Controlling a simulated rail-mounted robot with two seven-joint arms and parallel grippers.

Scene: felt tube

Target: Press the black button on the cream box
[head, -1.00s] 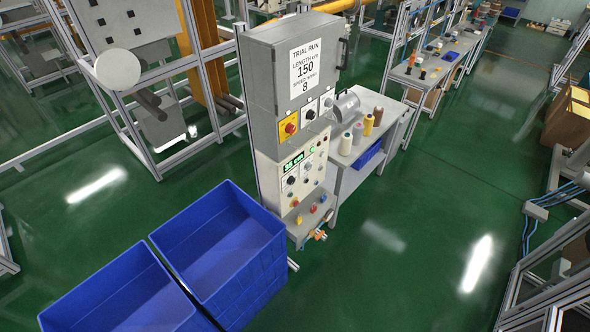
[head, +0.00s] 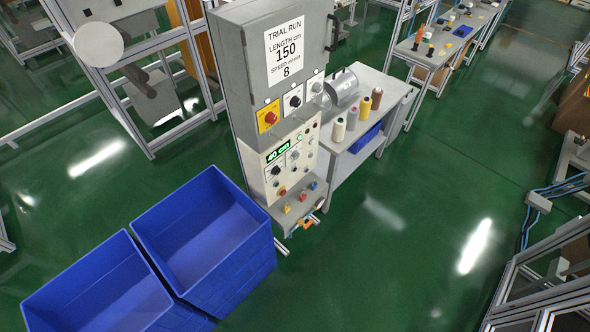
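The cream box (head: 262,186) is fixed to the front of a grey post, below a tall grey cabinet. Its face carries a lit green display (head: 278,150), which seems to read 40 cm. Below and beside the display are a dark round control (head: 276,170), another small dark control (head: 295,155), a green one (head: 299,138) and a red one (head: 282,191). They are too small to tell which are buttons and which are knobs. Neither of my grippers is in view, and nothing covers the box face.
The grey cabinet (head: 237,75) bears a trial-run sheet (head: 285,52) and a red knob on yellow (head: 268,117). Two blue bins (head: 203,240) stand at the lower left. A bench (head: 345,165) with thread cones is behind the box. Green floor (head: 370,270) at right is clear.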

